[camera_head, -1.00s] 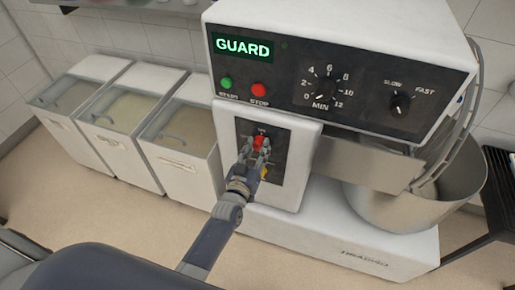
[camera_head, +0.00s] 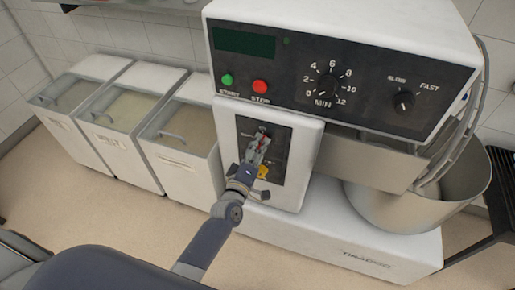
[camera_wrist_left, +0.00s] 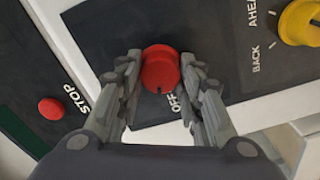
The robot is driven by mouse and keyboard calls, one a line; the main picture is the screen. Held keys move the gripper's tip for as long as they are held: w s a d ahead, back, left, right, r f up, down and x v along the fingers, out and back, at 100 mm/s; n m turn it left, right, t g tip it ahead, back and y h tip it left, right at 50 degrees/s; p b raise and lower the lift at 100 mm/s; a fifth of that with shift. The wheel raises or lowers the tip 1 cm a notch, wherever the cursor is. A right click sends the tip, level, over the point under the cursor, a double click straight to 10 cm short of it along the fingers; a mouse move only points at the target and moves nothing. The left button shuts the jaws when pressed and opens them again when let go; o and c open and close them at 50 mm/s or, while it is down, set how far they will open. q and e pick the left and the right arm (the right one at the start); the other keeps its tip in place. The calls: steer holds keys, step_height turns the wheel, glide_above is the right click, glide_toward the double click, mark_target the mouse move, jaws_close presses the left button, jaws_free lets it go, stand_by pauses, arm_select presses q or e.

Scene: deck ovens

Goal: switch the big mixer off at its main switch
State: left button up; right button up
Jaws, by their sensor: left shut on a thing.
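The big mixer (camera_head: 340,30) stands at the right in the head view, and its display (camera_head: 244,43) is dark. Its main switch is a red knob on a black plate; in the left wrist view the red knob (camera_wrist_left: 160,69) sits between my fingers, with "OFF" printed beside it. My left gripper (camera_head: 257,150) is shut on the red knob, with one finger on each side, and largely hides it in the head view. My right gripper is not in view.
A yellow knob (camera_head: 263,171) sits on the same plate, close to my left gripper. Green start (camera_head: 227,79) and red stop (camera_head: 260,87) buttons are above. The steel bowl (camera_head: 415,205) is at right, and several flour bins (camera_head: 183,165) stand at left.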

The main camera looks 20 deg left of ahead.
arm_select(q)
steer(key=shift+f+n+b, duration=0.1)
steer(key=shift+n+b, duration=0.5)
steer(key=shift+n, duration=1.7)
steer(key=o, duration=1.1)
steer(key=shift+c, duration=0.2)
steer(key=s, duration=1.2)
steer(key=shift+a, duration=0.25)
